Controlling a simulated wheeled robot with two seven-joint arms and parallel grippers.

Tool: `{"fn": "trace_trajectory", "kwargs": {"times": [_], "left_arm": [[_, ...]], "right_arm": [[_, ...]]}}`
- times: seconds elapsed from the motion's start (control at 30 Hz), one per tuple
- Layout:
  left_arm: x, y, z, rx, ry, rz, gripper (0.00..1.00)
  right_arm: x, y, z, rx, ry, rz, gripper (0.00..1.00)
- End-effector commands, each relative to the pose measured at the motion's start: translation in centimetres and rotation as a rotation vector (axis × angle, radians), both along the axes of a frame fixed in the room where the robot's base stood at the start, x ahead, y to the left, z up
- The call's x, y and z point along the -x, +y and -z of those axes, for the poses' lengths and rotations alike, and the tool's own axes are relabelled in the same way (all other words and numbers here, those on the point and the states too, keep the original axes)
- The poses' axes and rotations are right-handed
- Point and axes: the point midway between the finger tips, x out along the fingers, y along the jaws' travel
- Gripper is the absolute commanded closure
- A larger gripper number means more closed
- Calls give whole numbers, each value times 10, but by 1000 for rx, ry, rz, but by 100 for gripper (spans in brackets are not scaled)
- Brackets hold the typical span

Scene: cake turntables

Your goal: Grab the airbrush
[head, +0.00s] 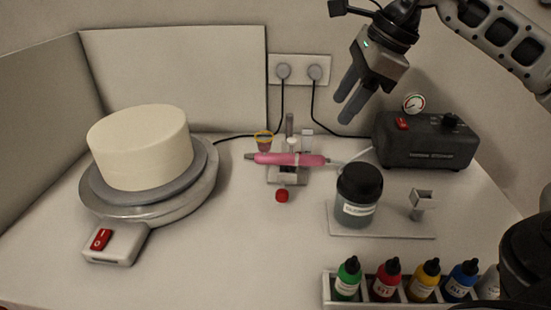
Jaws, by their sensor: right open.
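The pink airbrush (297,159) rests lengthwise on a small grey stand (287,178) near the middle of the table. A cup with a yellow rim (263,140) shows at its left part, and a pale hose runs from its right end. My right gripper (347,110) is raised above and to the right of the airbrush, fingers pointing down and left, apart from it. It is open and empty. My left gripper is not in view.
A white cake (140,146) stands on a turntable (206,182) at left. A dark jar (358,196) stands right of the airbrush. A black compressor (430,142) stands at back right. Several colour bottles (387,279) stand in a front rack. The front middle is clear.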

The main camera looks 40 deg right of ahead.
Motion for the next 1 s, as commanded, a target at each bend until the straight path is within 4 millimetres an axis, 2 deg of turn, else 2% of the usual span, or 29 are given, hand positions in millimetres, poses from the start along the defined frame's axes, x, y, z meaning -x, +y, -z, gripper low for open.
{"fn": "trace_trajectory", "kwargs": {"times": [0.03, 0.3, 0.43, 0.63, 0.9, 1.0], "left_arm": [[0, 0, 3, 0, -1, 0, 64], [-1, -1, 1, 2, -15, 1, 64], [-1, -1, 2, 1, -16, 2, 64], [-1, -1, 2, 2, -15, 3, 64], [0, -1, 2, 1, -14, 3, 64], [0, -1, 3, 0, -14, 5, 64]], "right_arm": [[-3, 3, 13, -1, 6, -3, 52], [-24, 16, 63, -6, 3, -4, 52], [-30, 20, 78, -6, 3, -4, 52], [-36, 23, 89, -6, 2, -3, 52], [-52, 33, 123, -7, 3, -2, 52], [-54, 34, 128, -7, 1, -3, 52]]}}
